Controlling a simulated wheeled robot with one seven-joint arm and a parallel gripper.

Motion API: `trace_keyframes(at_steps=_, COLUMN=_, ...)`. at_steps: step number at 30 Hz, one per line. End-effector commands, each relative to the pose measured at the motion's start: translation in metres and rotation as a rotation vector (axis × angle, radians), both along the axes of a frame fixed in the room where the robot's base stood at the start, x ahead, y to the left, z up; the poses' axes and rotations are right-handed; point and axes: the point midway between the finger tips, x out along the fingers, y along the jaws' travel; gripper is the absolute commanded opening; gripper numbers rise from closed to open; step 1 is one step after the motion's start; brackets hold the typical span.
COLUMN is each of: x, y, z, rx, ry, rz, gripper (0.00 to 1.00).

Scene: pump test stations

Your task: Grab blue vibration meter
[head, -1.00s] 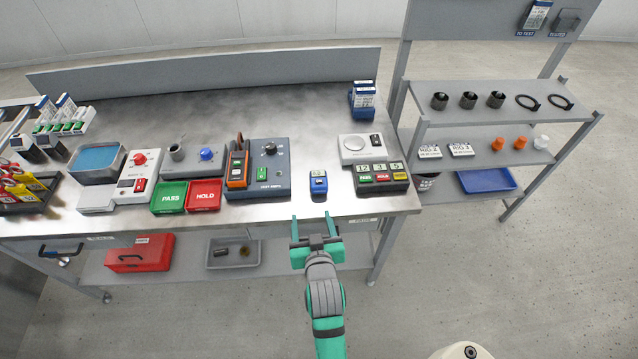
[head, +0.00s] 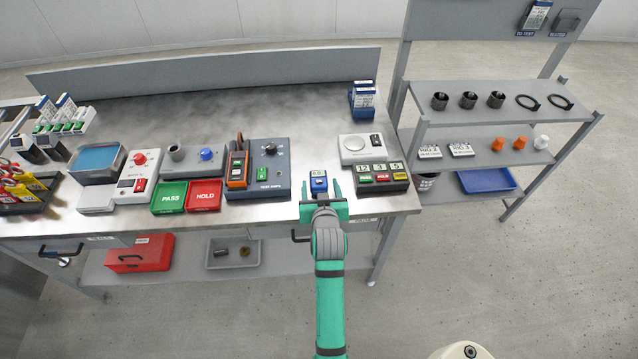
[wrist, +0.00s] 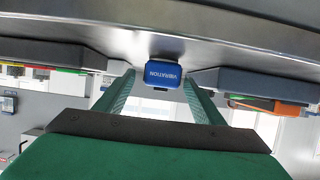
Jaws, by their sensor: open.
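The blue vibration meter (head: 318,181) lies on the metal bench near its front edge, between the grey box with a black knob and the numbered keypad. My gripper (head: 320,190) is open, with one finger on each side of the meter in the head view. In the wrist view the meter's blue end, marked VIBRATION (wrist: 165,74), sits between and beyond the two green fingers (wrist: 162,95). No finger is seen touching it. The meter's near end is partly hidden by my gripper in the head view.
The grey knob box (head: 257,168) stands to the left, and the keypad unit (head: 381,178) is close to the right. PASS (head: 169,197) and HOLD (head: 204,195) trays lie further left. The bench (head: 300,118) behind the meter is clear.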

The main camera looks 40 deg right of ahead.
Motion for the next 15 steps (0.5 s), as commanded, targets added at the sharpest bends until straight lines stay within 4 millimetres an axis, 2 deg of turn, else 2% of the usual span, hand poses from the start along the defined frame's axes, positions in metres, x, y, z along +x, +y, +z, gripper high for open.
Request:
trace_keyframes(at_steps=6, x=0.025, y=-0.013, z=-0.011, rx=0.000, ry=0.000, rz=0.000, gripper=0.62)
trace_keyframes(at_steps=15, x=0.030, y=-0.016, z=-0.014, rx=0.000, ry=0.000, rz=-0.001, gripper=0.62)
